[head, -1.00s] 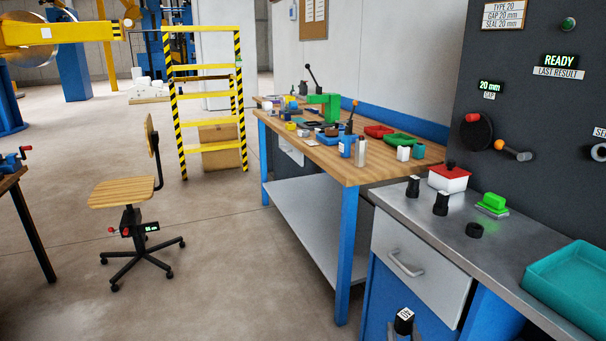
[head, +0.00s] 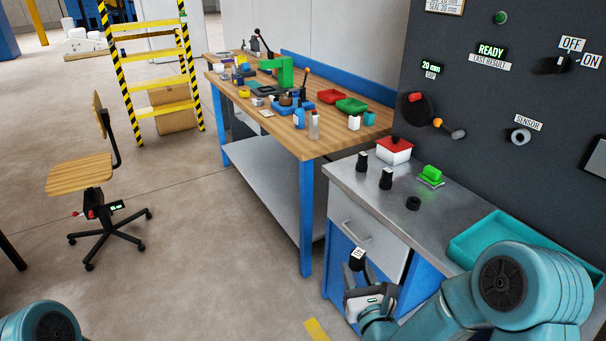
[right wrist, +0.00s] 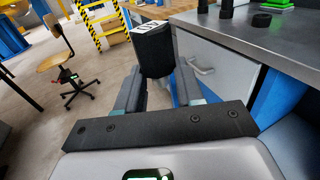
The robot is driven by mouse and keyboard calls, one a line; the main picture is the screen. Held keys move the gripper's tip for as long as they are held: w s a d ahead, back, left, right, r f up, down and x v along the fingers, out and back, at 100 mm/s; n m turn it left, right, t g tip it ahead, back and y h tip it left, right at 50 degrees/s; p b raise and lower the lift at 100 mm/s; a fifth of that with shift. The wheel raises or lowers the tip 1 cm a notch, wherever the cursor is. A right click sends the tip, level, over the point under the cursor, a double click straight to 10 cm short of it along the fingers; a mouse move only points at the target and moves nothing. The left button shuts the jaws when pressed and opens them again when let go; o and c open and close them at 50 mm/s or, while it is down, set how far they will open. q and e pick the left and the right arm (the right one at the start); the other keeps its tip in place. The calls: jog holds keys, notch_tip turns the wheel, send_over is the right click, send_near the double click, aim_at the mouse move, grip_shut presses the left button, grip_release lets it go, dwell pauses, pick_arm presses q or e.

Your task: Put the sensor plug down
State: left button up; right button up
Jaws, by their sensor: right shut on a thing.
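The sensor plug (head: 357,257), a black block with a white lettered top, is held between the fingers of my right gripper (head: 359,275). In the right wrist view the plug (right wrist: 153,50) stands up between the two dark fingers, a little tilted. The gripper is shut on it, in front of the drawer cabinet and lower than the steel counter top (head: 345,181). My left gripper is not in view.
A red-topped white box (head: 394,150), a green button (head: 431,174), a black ring (head: 413,203) and a teal tray (head: 470,240) occupy the counter. Bare steel lies in front of the blocks. The dark panel (head: 460,100) rises behind, with a round socket (head: 520,136) under a SENSOR label.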

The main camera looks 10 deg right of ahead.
jog(key=shift+a, duration=0.1)
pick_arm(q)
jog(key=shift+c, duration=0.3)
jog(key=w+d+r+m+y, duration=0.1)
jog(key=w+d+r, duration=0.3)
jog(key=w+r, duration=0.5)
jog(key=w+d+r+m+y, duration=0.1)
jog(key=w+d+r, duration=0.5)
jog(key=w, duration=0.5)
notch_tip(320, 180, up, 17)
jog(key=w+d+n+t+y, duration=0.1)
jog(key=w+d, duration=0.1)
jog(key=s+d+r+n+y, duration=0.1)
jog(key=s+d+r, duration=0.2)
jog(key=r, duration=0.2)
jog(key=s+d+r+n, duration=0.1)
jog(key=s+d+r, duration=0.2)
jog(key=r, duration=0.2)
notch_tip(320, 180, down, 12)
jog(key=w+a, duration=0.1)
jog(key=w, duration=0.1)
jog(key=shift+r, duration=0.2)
pick_arm(e)
jog(key=s+a+n+g+y, duration=0.4)
jog(key=s+a+n+y, duration=0.4)
jog(key=a+y, duration=0.3)
jog(key=s+a, duration=0.1)
jog(key=a, duration=0.2)
jog(key=shift+r, duration=0.15)
